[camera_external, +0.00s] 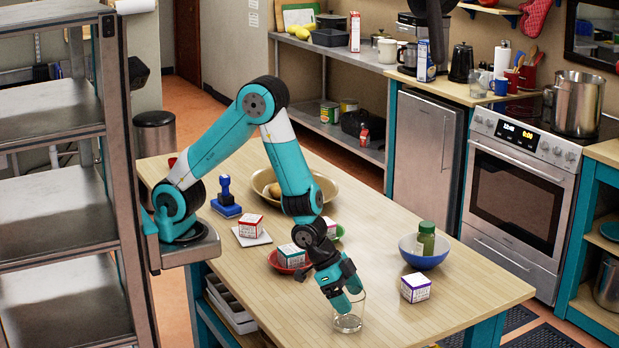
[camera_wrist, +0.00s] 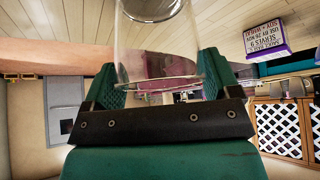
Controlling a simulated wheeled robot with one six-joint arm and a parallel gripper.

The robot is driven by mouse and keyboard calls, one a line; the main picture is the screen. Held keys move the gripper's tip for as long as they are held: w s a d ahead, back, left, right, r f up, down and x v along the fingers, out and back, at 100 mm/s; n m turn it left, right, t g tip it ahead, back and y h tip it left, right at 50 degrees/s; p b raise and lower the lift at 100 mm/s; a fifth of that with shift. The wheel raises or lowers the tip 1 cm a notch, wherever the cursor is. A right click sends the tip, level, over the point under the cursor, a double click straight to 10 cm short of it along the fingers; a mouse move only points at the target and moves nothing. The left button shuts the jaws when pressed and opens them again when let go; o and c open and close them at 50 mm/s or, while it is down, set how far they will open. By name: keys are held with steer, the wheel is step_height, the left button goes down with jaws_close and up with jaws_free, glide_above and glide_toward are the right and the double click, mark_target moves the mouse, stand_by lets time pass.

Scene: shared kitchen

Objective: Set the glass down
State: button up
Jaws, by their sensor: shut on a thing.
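The glass (camera_external: 348,321) is a clear tumbler at the front of the wooden table (camera_external: 440,307). It looks upright, with its base at or very near the tabletop; I cannot tell if it touches. My gripper (camera_external: 348,297) reaches down to it from the upper left, shut on its upper part. In the wrist view the glass (camera_wrist: 152,40) stands between the two green fingers (camera_wrist: 160,82), its round base toward the top of the picture. The fingers hide part of its sides.
A purple-and-white box (camera_external: 415,288) stands right of the glass. A blue bowl (camera_external: 424,254) with a green jar is behind it. A red plate (camera_external: 289,263) with a small box lies to the left. Bare tabletop lies between the glass and the right edge.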

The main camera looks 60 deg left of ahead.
steer(key=shift+f, duration=0.15)
steer(key=o, duration=1.2)
steer(key=shift+s+a+r, duration=0.1)
steer(key=shift+r, duration=0.4)
steer(key=v, duration=1.1)
steer(key=w+a+r+n+y, duration=0.2)
steer(key=a+n, duration=0.1)
steer(key=a, duration=0.6)
steer(key=w+a+r+n+y, duration=0.1)
steer(key=w+a+n+y, duration=0.15)
steer(key=a, duration=0.65)
steer(key=w+a+r+n+y, duration=0.2)
steer(key=a+n, duration=0.1)
steer(key=a, duration=0.6)
steer(key=s+a+r+n+g+y, duration=0.1)
steer(key=s+a+n, duration=0.2)
steer(key=s+a, duration=0.1)
steer(key=s+a+r+n+g, duration=0.1)
steer(key=s+a+n, duration=0.1)
steer(key=s+a, duration=0.3)
steer(key=s+a+r+n+g+y, duration=0.1)
steer(key=s+a+r+n+g, duration=0.1)
steer(key=a, duration=0.5)
steer(key=shift+s+a+n+y+b, duration=0.2)
steer(key=shift+s+n+y+b, duration=0.2)
steer(key=shift+s+n, duration=0.7)
steer(key=shift+s+m, duration=0.2)
steer(key=shift+m, duration=0.15)
